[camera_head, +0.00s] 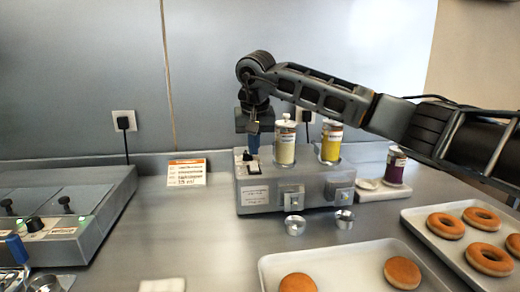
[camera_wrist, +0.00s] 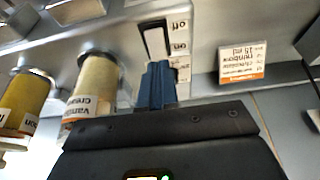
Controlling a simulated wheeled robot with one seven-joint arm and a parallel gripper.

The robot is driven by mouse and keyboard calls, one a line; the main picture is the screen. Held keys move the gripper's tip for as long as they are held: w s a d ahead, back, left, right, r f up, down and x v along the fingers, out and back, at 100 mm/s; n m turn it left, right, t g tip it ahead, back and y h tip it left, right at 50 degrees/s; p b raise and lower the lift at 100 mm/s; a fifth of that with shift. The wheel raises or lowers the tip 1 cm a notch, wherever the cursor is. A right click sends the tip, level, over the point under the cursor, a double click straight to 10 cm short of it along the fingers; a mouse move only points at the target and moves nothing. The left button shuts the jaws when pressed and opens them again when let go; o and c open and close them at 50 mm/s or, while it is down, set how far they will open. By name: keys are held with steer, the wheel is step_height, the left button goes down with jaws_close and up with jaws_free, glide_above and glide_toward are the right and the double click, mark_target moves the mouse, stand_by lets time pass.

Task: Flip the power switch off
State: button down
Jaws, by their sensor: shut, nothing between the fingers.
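The power switch (camera_head: 254,168) is a pale rocker in a dark frame on top of the grey dispenser box (camera_head: 262,196), at its left end. In the wrist view the switch (camera_wrist: 155,42) shows with an "off" label at its far end and an "on" label nearer my fingers. My gripper (camera_head: 253,143) is shut and empty, its blue fingertips pointing down over the left end of the box. In the wrist view my gripper (camera_wrist: 157,82) is close to the "on" end. I cannot tell whether it touches. Which side of the rocker is pressed is unclear.
A cream bottle (camera_head: 285,143) and a yellow bottle (camera_head: 331,143) stand in the box just right of my gripper. A purple jar (camera_head: 395,167) is further right. A sign card (camera_head: 187,172) stands to the left. Doughnut trays (camera_head: 345,262) lie in front.

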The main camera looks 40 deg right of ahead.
steer(key=s+a+b+v, duration=0.1)
steer(key=v, duration=1)
steer(key=shift+s+f+b, duration=0.3)
steer(key=shift+f, duration=0.1)
